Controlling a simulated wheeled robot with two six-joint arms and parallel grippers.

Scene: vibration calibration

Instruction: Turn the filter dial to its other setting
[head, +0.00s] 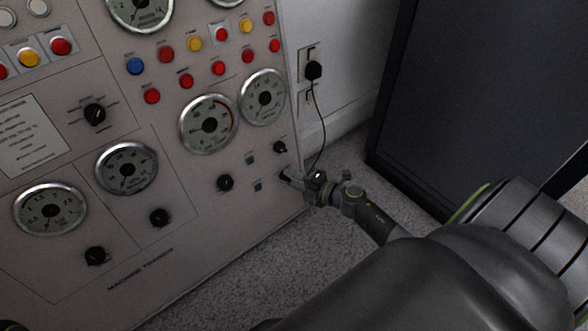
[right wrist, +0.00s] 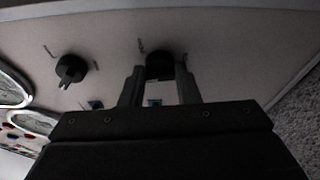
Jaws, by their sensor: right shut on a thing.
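A grey instrument panel (head: 215,235) carries several black dials. My right gripper (head: 290,178) is at the panel's lower right edge, its fingers against the panel face. In the right wrist view its two fingers (right wrist: 160,88) stand on either side of a black dial (right wrist: 160,66) and are shut on it. In the head view this dial is mostly hidden by the gripper. The labels are too small to read, so I cannot tell by name which dial is the filter dial. My left gripper is not in view.
Another black dial (right wrist: 70,69) is beside the held one. More dials (head: 225,183) (head: 280,147), gauges (head: 208,125) and coloured buttons (head: 219,68) cover the panel. A wall socket with a black plug (head: 313,70) and a dark cabinet (head: 470,90) stand to the right, with carpet (head: 345,160) between.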

